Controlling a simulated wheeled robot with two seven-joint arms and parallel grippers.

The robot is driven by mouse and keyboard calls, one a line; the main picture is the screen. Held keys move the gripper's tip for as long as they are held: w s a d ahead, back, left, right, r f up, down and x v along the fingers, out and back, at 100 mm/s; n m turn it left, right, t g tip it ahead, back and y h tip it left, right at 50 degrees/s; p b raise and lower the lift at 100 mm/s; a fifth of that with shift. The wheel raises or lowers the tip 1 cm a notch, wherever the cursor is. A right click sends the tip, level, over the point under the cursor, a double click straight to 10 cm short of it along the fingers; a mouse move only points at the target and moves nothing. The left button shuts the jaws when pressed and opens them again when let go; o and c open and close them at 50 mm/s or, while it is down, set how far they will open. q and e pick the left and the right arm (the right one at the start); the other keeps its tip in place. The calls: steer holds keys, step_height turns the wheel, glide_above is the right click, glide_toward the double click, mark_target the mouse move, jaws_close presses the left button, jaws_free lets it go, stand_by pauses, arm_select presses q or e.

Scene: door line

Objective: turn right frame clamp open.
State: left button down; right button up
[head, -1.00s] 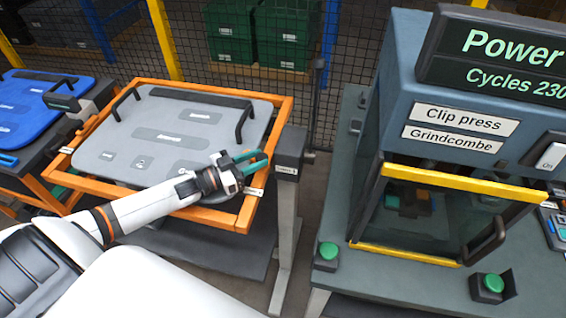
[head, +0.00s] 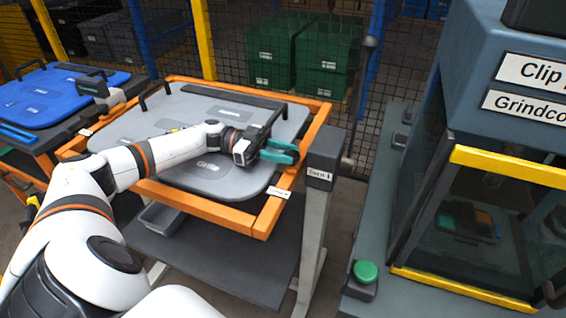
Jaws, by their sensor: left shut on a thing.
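My left gripper (head: 288,152) is at the right side of the orange frame (head: 318,130), above the grey panel's right edge. Its teal fingers point right and are closed together on the right frame clamp. The fingers hide the clamp, so its turn angle cannot be told. A small white label (head: 279,192) sits on the frame just below the fingers. The grey panel (head: 120,130) lies inside the frame and has black handles. My right gripper is out of view.
A dark box on a post (head: 325,150) stands right of the frame, with an upright black lever (head: 368,75) behind it. The clip press (head: 500,140) stands at the right, with a green button (head: 365,271). A blue panel (head: 45,98) lies at the left.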

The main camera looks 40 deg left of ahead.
arm_select(q)
steer(key=shift+m+g, duration=0.3)
steer(key=shift+g, duration=0.1)
steer(key=c, duration=1)
jaws_free()
steer(key=shift+c, duration=0.2)
steer(key=b+v, duration=0.3)
steer(key=v, duration=0.9)
steer(key=shift+a+f+b, duration=0.1)
steer(key=shift+f+b, duration=0.05)
steer(key=shift+b, duration=0.2)
